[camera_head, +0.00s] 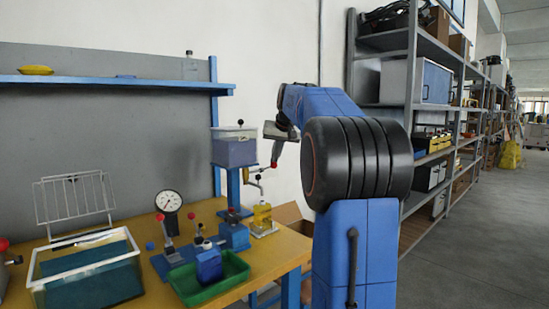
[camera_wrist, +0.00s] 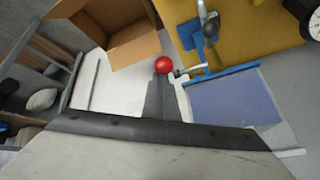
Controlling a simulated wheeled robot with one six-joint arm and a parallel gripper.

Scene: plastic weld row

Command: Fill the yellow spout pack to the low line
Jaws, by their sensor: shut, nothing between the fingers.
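The yellow spout pack (camera_head: 263,217) stands upright on the bench's right part, below a small metal tap. Its line is too small to make out. The tap's lever ends in a red knob (camera_head: 274,165), which also shows in the wrist view (camera_wrist: 163,64). A lidded reservoir (camera_head: 234,152) with bluish contents sits on a blue stand left of the lever; it also shows in the wrist view (camera_wrist: 235,97). My gripper (camera_head: 277,134) is shut and empty, above the red knob. In the wrist view its dark fingers (camera_wrist: 163,98) reach close to the knob; contact is unclear.
The yellow bench (camera_head: 215,212) holds a green tray (camera_head: 212,278) with a blue object, a dial gauge (camera_head: 168,201), a blue press (camera_head: 234,236) and a water tank (camera_head: 88,272). An open cardboard box (camera_wrist: 135,50) lies beside the bench. Grey shelving (camera_head: 411,90) stands right.

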